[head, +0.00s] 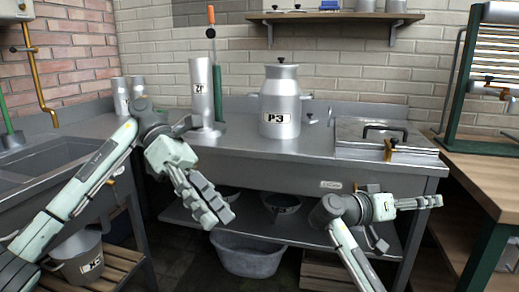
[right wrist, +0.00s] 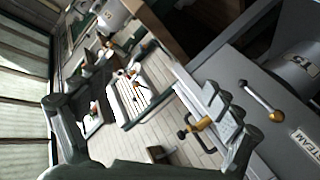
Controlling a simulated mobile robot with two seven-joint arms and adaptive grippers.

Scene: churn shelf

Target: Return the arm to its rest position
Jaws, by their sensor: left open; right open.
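My left arm comes in from the left in the head view, and its pale green and grey left gripper (head: 212,205) hangs in front of the steel counter, pointing down and right. It is open and holds nothing that I can see. My right arm rises from the bottom of the head view, and its right gripper (head: 436,201) points to the right, in front of the counter's right end. It is open and appears empty. In the right wrist view, dark fingers show at the left and right edges with nothing held between them.
A milk can marked P3 (head: 280,112) and a tall cylinder (head: 202,92) stand on the steel counter (head: 240,152). A lidded box (head: 362,141) sits at its right end. A wooden bench (head: 488,172) is at right, a sink (head: 45,165) at left, and a grey tub (head: 247,262) below.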

